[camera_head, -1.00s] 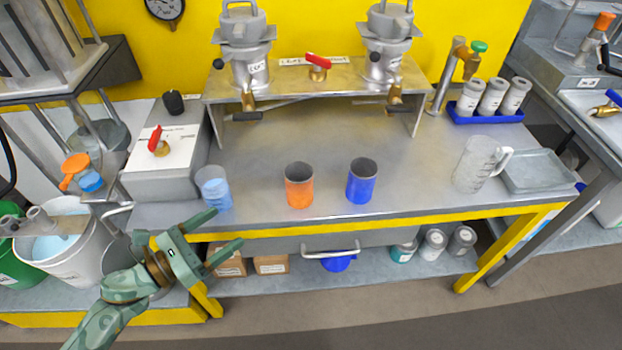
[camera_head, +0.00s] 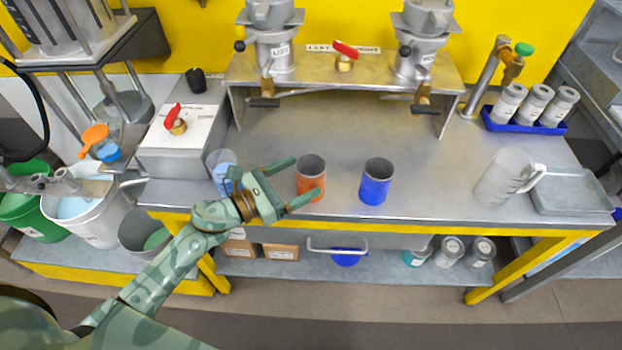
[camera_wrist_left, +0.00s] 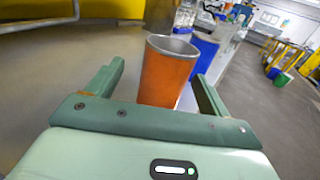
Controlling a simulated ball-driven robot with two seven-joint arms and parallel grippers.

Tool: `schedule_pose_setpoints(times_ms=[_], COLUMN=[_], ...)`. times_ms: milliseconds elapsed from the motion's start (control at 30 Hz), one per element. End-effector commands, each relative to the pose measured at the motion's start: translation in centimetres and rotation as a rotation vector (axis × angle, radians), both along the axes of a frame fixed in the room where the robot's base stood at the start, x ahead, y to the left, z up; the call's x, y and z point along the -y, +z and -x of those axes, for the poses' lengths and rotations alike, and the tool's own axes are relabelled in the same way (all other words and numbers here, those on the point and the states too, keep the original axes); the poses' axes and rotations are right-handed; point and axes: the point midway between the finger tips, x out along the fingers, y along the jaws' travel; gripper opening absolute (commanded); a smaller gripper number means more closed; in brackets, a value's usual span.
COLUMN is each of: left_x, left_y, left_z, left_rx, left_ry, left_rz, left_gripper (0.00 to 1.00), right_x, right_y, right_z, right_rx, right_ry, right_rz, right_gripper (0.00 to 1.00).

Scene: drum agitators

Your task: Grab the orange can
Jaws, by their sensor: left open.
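The orange can (camera_head: 311,174) stands upright and open-topped on the metal table, left of the blue can (camera_head: 375,183). My left gripper (camera_head: 304,180) is open, with its fingers pointing at the orange can from the left. In the left wrist view the orange can (camera_wrist_left: 167,72) shows between and just beyond the two green fingers of my gripper (camera_wrist_left: 160,85), and I cannot tell whether either touches it. The blue can (camera_wrist_left: 205,52) shows behind it there. My right gripper is not in view.
A clear cup with blue contents (camera_head: 222,172) stands close behind my left gripper. A clear pitcher (camera_head: 505,178) and a grey tray (camera_head: 571,190) are at the right. Two metal drum units stand on a raised shelf (camera_head: 345,75) at the back. The table middle is free.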

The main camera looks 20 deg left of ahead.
Motion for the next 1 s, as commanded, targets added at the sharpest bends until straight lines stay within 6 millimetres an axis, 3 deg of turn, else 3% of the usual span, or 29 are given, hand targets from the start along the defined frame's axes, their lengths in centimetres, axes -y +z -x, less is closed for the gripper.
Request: schedule_pose_setpoints(times_ms=[300,600,800,1000], left_x=[3.3,3.8,3.8,3.8], left_y=[-0.3,-0.4,-0.4,-0.4], left_z=[-3.1,-3.7,-3.6,-3.6], left_rx=[0.000,-0.001,-0.001,-0.001], left_ry=[0.000,0.000,0.000,0.000], left_rz=[0.001,0.000,0.000,0.001], left_gripper=[0.80,0.80,0.32,0.32], right_x=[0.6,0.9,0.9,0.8], right_y=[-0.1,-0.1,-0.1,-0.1], right_z=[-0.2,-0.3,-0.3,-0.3], right_rx=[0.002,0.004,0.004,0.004], right_ry=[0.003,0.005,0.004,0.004], right_rz=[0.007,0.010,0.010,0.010], right_gripper=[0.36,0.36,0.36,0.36])
